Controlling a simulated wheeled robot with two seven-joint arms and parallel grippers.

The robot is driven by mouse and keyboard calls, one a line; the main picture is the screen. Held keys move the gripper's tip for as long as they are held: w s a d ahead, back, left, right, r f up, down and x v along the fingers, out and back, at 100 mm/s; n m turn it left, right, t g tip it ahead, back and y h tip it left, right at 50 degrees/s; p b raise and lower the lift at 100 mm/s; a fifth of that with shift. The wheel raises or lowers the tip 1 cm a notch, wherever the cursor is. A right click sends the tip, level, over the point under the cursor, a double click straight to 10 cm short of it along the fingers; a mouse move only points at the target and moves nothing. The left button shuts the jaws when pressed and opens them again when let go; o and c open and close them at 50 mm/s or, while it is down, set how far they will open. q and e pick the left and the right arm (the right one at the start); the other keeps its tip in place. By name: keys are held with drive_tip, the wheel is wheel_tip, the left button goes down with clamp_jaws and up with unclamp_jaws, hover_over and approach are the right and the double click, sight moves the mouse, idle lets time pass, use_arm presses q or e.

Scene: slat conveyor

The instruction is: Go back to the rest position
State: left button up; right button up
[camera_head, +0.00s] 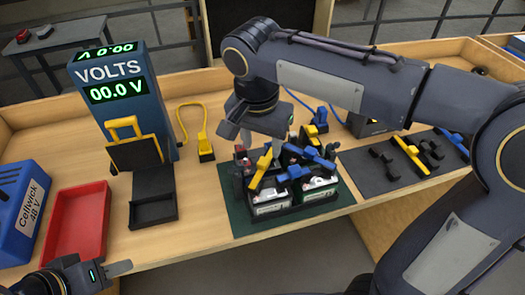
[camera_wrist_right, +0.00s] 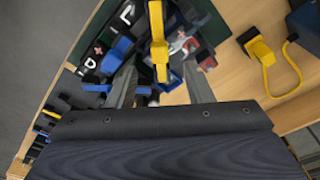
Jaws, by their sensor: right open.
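My right gripper (camera_head: 240,130) is open and hangs over the battery tray with black cells (camera_head: 270,208) and yellow and blue clamp-like pieces on top. In the right wrist view, my right gripper (camera_wrist_right: 163,90) has its fingers spread, with a yellow piece (camera_wrist_right: 158,45) showing between and beyond them. No held object is visible. My left gripper (camera_head: 105,272) is low at the bottom left, in front of the red tray, partly cut off by the frame; its jaw opening is unclear.
A voltmeter (camera_head: 118,100) reading 00.0 V stands behind a black stand (camera_head: 153,195). A red tray (camera_head: 78,228) and blue Cellwick box (camera_head: 20,212) are at left. Yellow (camera_head: 206,145) and blue (camera_head: 318,122) connectors lie behind the cells. A dark mat (camera_head: 365,178) with small parts is at right.

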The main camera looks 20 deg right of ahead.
drive_tip(key=shift+r, duration=0.35)
drive_tip(key=shift+s+d, duration=0.1)
drive_tip(key=s+d+f+n+t+y, duration=0.2)
drive_tip(key=s+d+f+n, duration=0.1)
drive_tip(key=s, duration=0.4)
drive_tip(key=s+d+f+n+t+y, duration=0.2)
drive_tip(key=s+d+f+n, duration=0.1)
drive_tip(key=s+d+f, duration=0.3)
drive_tip(key=shift+s+d+f+t+y, duration=0.25)
drive_tip(key=shift+s+d+t+y, duration=0.05)
drive_tip(key=shift+s, duration=0.9)
